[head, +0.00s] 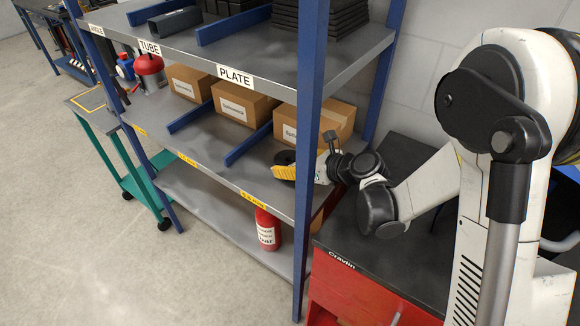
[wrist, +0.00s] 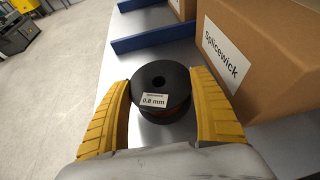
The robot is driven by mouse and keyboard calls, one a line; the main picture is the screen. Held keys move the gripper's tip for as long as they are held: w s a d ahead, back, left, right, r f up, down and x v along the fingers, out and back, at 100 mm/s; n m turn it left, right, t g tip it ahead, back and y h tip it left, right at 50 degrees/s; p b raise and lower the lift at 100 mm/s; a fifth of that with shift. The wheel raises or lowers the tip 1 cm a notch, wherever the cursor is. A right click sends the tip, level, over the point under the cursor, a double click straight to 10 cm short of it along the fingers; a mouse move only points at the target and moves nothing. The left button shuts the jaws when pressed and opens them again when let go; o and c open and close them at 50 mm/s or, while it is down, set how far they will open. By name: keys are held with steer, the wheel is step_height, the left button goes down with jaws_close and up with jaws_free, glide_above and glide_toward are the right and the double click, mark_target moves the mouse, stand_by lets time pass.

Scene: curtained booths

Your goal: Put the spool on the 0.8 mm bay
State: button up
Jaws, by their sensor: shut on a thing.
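The spool (wrist: 161,78) is black with a centre hole and a white label reading 0.8 mm. My gripper (wrist: 159,95) has a yellow finger on each side of it and is shut on it. In the head view my gripper (head: 284,173) is over the right bay of the middle shelf (head: 215,150), and the dark spool (head: 283,157) shows just behind the fingers. I cannot tell whether the spool touches the shelf. A yellow bay tag (head: 252,200) is on the shelf edge in front of this bay; its print is too small to read surely.
A cardboard box (head: 330,118) stands behind the spool, close beside the right finger in the wrist view. Blue dividers (head: 248,144) split the shelf. A blue rack post (head: 308,150) stands right of the bay. A red extinguisher (head: 267,230) is below.

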steer(key=shift+f, duration=0.35)
steer(key=shift+f, duration=0.15)
steer(key=o, duration=1.4)
steer(key=shift+r, duration=0.2)
steer(key=shift+s+d+r, duration=0.1)
steer(key=shift+d+r, duration=0.1)
steer(key=shift+r, duration=0.05)
steer(key=p+v, duration=0.2)
steer(key=v, duration=0.5)
steer(key=shift+p, duration=0.35)
steer(key=shift+f, duration=0.1)
